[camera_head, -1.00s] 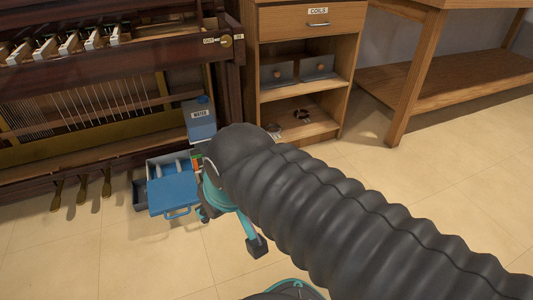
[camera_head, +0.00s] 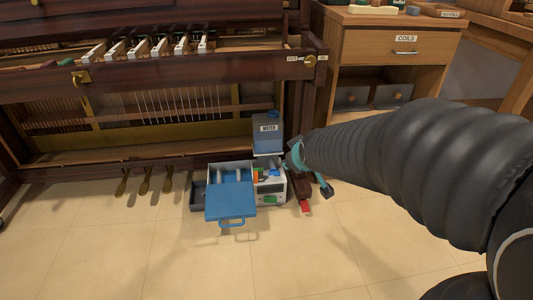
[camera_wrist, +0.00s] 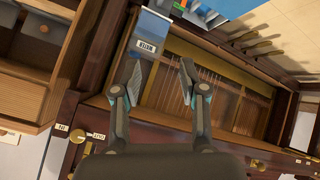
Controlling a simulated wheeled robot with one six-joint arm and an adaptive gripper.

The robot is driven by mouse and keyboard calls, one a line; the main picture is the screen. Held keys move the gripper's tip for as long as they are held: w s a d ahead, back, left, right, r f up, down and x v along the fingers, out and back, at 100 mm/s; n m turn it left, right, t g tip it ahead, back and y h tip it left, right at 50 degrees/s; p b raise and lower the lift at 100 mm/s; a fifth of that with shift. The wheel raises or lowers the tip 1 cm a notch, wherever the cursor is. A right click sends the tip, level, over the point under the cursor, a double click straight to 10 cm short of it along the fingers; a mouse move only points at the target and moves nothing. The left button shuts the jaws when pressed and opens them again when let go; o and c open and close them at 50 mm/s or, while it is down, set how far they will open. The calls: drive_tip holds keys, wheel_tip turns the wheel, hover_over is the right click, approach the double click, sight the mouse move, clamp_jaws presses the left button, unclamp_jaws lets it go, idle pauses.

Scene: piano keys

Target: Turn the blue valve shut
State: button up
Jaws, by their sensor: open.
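A small blue part (camera_head: 273,173), possibly the blue valve, sits on the white box (camera_head: 272,190) under the blue water tank (camera_head: 267,132), beside orange and green parts. It is too small to tell its shape or setting. The tank also shows upside down in the wrist view (camera_wrist: 150,38), just beyond one fingertip. My gripper (camera_wrist: 162,66) is open, with nothing between its fingers, and points toward the piano's lower front. In the head view its teal and dark parts show just right of the tank and white box.
An open blue toolbox (camera_head: 231,201) stands left of the white box. Brass pedals (camera_head: 144,181) are further left under the piano (camera_head: 160,78). A brass knob (camera_head: 310,62) sits on the piano's right end. A wooden cabinet (camera_head: 396,48) stands at right. The front floor is clear.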

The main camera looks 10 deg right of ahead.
sight(275, 176)
drive_tip(key=w+f+n+t, duration=0.4)
drive_tip(key=w+f+n, duration=0.2)
drive_tip(key=w+f, duration=1.05)
wheel_tip(275, 176, down, 16)
drive_tip(key=s+f+n+t+p, duration=0.1)
drive_tip(key=s+n+t, duration=0.1)
drive_tip(key=n+t, duration=0.35)
drive_tip(key=shift+n+g, duration=0.45)
drive_tip(key=w, duration=0.7)
drive_tip(key=w+b, duration=0.1)
drive_tip(key=w, duration=0.5)
drive_tip(key=shift+w+r, duration=0.2)
drive_tip(key=shift+w, duration=0.15)
clamp_jaws()
